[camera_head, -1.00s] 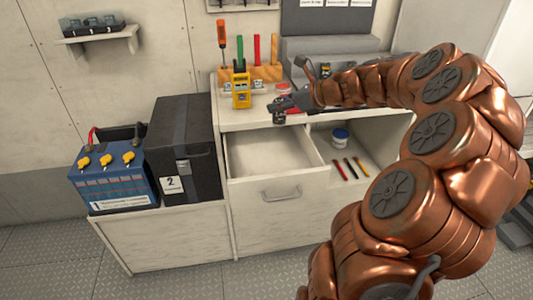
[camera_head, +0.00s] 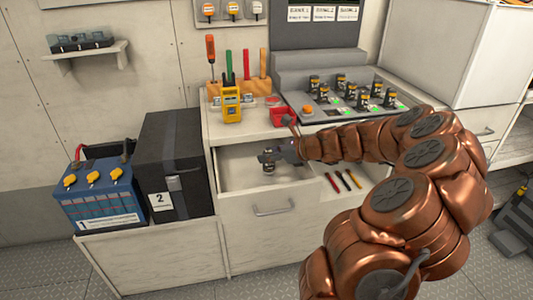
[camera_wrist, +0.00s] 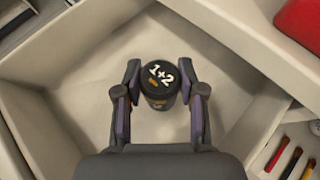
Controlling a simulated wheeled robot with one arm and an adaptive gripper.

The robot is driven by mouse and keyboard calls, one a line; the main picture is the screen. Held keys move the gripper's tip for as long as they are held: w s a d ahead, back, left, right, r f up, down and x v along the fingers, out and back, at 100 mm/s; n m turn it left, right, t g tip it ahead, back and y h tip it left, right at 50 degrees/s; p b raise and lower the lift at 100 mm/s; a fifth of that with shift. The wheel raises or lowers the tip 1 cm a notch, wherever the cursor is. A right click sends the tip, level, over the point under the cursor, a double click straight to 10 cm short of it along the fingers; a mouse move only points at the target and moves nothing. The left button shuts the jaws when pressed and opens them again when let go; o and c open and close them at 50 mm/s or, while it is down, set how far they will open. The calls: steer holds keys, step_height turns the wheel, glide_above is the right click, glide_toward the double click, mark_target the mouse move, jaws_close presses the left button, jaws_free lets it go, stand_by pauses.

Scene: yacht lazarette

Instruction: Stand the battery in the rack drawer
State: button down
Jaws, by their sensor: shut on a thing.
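The battery is a small dark cylinder (camera_wrist: 158,82) with "1+2" in white on its top and an orange mark. It also shows in the head view (camera_head: 269,168), below the fingers. My gripper (camera_wrist: 160,76) is shut on it, one finger on each side. In the head view my gripper (camera_head: 270,157) is over the open drawer (camera_head: 228,181). The pale drawer (camera_wrist: 60,120) looks empty around the battery, which appears upright. The battery's lower end is hidden, so I cannot tell whether it touches the drawer floor.
Several coloured pens (camera_head: 343,181) lie right of the drawer. A black box (camera_head: 170,165) stands left beside a blue battery (camera_head: 100,197).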

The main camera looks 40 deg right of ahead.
mark_target(267, 152)
steer(key=shift+w+d, duration=0.3)
steer(key=shift+w, duration=0.45)
steer(key=shift+w+d, duration=0.3)
steer(key=shift+w, duration=0.4)
steer(key=shift+s+f, duration=0.1)
steer(key=shift+f, duration=0.5)
steer(key=shift+f, duration=0.1)
steer(key=c, duration=0.7)
jaws_free()
steer(key=shift+s+r, duration=0.2)
steer(key=shift+r, duration=0.1)
steer(key=v, duration=1.1)
steer(key=shift+s, duration=0.15)
steer(key=shift+d, duration=0.1)
